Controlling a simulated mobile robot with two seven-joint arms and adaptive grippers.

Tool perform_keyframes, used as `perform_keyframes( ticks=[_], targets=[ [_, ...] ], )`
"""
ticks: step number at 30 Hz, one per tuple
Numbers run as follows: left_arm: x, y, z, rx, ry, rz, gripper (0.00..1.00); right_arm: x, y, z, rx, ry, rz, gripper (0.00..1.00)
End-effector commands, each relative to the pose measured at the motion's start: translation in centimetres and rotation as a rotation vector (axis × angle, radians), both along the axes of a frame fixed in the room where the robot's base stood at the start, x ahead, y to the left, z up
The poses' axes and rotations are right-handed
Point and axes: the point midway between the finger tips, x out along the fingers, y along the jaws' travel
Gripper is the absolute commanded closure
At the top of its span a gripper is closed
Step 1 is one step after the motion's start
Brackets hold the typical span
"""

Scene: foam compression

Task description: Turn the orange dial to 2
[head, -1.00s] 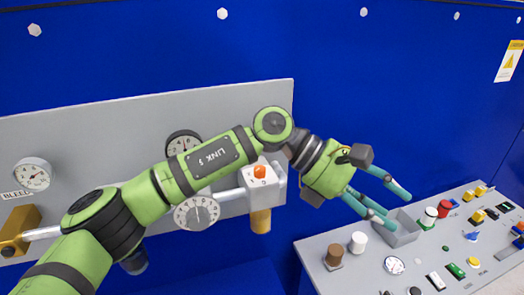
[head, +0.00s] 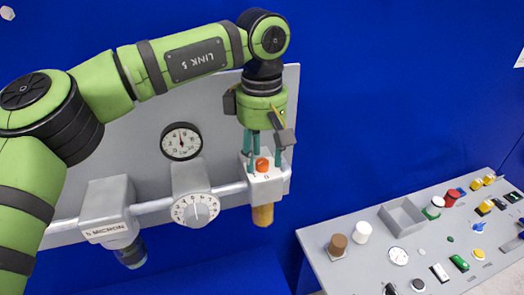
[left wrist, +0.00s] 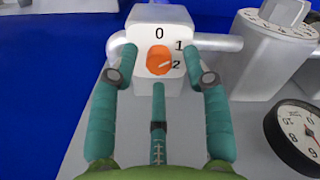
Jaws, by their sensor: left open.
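The orange dial (head: 262,164) sits on a white and grey valve block on the pipe. In the left wrist view the dial (left wrist: 159,60) shows close up, with the marks 0 above it, 1 at its upper right and 2 at its lower right. A pale line on the dial points right, roughly toward the 2. My left gripper (head: 264,158) points down over the block, its green-blue fingers open. My right gripper is not in view.
A white numbered knob (head: 195,210) and a round gauge (head: 181,141) stand left of the block on the grey panel. A brown-yellow piece (head: 262,215) hangs below the block. A grey console (head: 340,270) with buttons and a tray is at the lower right.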

Motion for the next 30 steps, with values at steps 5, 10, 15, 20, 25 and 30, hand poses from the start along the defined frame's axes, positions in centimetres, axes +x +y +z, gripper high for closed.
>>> perform_keyframes(
  ticks=[5,10,15,20,25,30],
  targets=[
    [-0.01,0.0,-0.85,-0.001,0.0,0.001,0.52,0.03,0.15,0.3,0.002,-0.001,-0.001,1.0],
    [-0.02,-0.02,-0.92,-0.002,-0.001,0.001,0.52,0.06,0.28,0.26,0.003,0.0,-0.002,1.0],
    [-0.02,-0.04,-0.9,-0.002,-0.001,0.0,1.0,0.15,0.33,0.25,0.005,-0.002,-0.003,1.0],
    [-0.03,-0.04,-0.9,-0.001,0.0,0.0,1.0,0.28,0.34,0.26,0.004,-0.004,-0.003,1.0],
    [-0.05,-0.04,-0.9,-0.001,0.0,-0.003,1.0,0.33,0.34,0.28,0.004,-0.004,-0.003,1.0],
    [-0.06,-0.04,-0.9,-0.001,0.002,-0.033,1.0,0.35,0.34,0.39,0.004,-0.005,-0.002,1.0]
  ],
)
